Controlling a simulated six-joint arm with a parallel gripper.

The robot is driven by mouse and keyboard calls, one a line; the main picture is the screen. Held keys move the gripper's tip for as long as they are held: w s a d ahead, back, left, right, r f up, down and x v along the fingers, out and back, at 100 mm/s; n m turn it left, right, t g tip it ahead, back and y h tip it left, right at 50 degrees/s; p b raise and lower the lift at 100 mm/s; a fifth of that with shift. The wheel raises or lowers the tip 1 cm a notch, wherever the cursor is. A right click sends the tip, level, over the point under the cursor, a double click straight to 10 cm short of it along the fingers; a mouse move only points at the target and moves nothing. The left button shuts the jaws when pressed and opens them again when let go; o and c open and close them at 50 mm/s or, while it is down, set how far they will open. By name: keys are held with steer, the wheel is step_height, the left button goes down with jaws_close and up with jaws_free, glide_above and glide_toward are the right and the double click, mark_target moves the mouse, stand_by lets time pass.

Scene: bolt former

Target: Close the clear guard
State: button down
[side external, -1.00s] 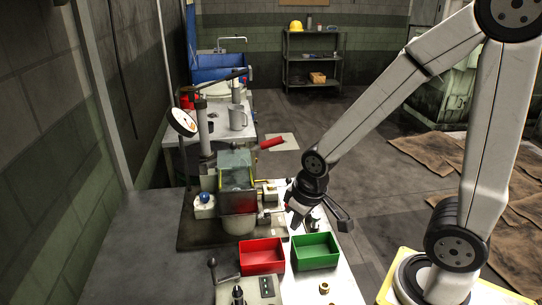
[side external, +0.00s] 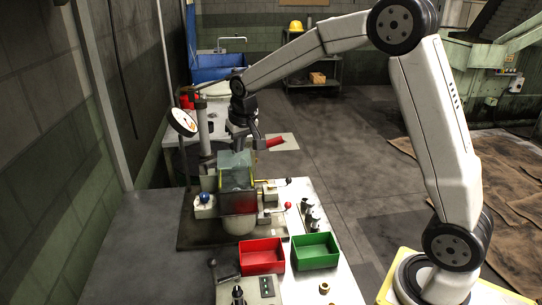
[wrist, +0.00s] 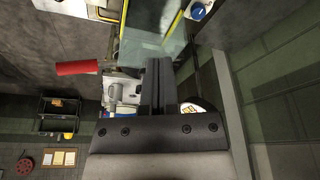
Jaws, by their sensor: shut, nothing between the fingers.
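The clear guard (side external: 238,178) is a greenish see-through cover with yellow edges on the machine at the left of the bench. It also shows at the top of the wrist view (wrist: 150,42). I cannot tell how far open it stands. My gripper (side external: 238,147) points down at the guard's far upper edge; I cannot tell whether it touches. In the wrist view my gripper's fingers (wrist: 157,62) are together and empty, in front of the clear panel and hiding part of it.
A red handle (side external: 274,142) sticks out right of my gripper. A dial gauge (side external: 182,121) on a post stands at the left. A red bin (side external: 262,268) and a green bin (side external: 316,262) sit in front. Open floor lies to the right.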

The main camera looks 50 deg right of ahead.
steer(key=w+d+r+m+h, duration=0.1)
steer(key=w+d+r+m, duration=0.2)
steer(key=w+d+r, duration=0.4)
steer(key=w+d, duration=0.1)
steer(key=w, duration=0.3)
steer(key=shift+d+m, duration=0.25)
steer(key=shift+m, duration=0.05)
steer(key=shift+w+f, duration=0.1)
steer(key=shift+f, duration=0.05)
steer(key=x, duration=1)
steer(key=shift+d, duration=0.1)
steer(key=shift+s+a+f, duration=0.25)
steer(key=shift+s+a, duration=0.3)
steer(key=shift+s, duration=0.2)
steer(key=shift+s+a+f, duration=0.25)
steer(key=shift+s+a, duration=0.35)
steer(key=shift+s, duration=0.15)
steer(key=shift+a, duration=0.1)
glide_above(234, 163)
steer(key=s+a, duration=0.3)
steer(key=shift+w, duration=0.15)
